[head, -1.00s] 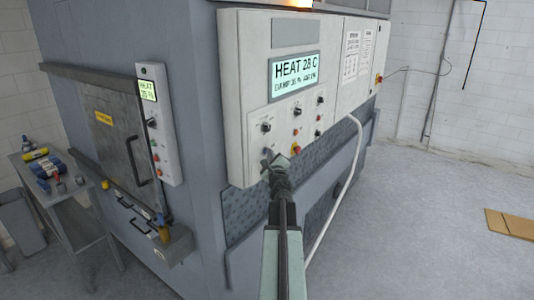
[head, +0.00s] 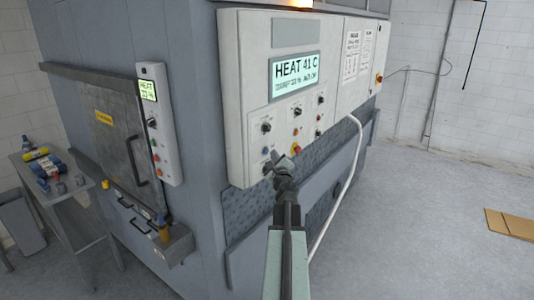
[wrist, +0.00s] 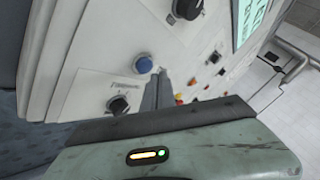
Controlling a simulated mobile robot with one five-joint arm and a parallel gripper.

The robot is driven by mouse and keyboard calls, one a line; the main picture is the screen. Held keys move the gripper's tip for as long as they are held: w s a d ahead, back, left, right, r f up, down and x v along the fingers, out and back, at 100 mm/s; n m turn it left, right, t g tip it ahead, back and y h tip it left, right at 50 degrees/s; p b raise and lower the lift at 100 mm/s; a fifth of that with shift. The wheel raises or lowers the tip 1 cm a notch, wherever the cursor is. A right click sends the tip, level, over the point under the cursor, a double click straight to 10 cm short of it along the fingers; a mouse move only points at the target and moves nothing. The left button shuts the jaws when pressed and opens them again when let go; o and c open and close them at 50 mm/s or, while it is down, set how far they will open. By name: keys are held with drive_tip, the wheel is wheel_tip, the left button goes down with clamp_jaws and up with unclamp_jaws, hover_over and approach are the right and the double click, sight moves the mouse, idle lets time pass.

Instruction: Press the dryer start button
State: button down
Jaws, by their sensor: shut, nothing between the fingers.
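The control panel (head: 245,100) is a pale box on the blue-grey machine. Its display (head: 296,75) reads HEAT 41 C, with a blurred second line. A round blue button (wrist: 144,65) sits beside the fingertips in the wrist view; it also shows small in the head view (head: 265,150). I cannot read which button is the dryer start. My gripper (head: 276,160) is shut and empty, in front of the panel's lower left part; its fingers also show in the wrist view (wrist: 157,90). I cannot tell if they touch the panel.
Black knobs (wrist: 118,105) and several red and yellow buttons (head: 296,149) are close by on the panel. A white hose (head: 345,170) runs down at right. A side cart (head: 60,185) stands at left. The floor at right is clear except for cardboard (head: 512,223).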

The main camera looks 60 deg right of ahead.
drive_tip(key=s, duration=0.5)
drive_tip(key=shift+w+a, duration=0.1)
idle(0.8)
